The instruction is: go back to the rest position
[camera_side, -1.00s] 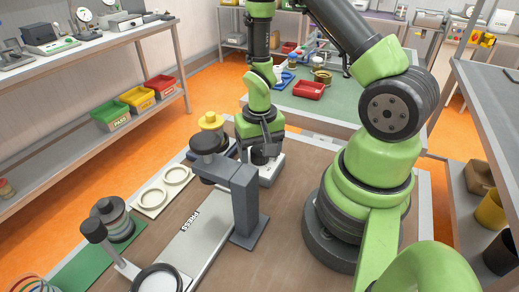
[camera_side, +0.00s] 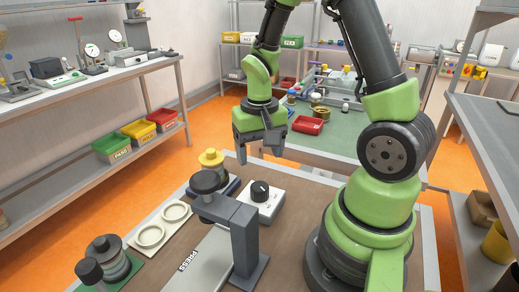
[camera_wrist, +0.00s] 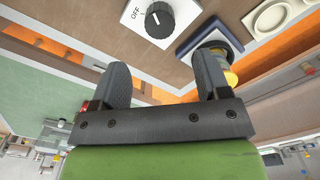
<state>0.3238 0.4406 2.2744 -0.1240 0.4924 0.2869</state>
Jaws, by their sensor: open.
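My gripper (camera_side: 258,156) is open and empty, raised in the air above the far edge of the workbench, with its fingers pointing down. In the wrist view its two dark fingers (camera_wrist: 165,84) stand well apart with nothing between them. Below it on the bench is a white box with a black knob (camera_side: 260,190). The knob box also shows in the wrist view (camera_wrist: 158,22), where the word OFF is printed beside the knob. My gripper is clear of the box.
A grey press (camera_side: 240,225) stands just in front of the knob box. A yellow-topped part (camera_side: 211,160) is on a dark blue base beside it. A cream plate with two rings (camera_side: 162,225) lies to the left. A green table with a red tray (camera_side: 307,125) stands behind.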

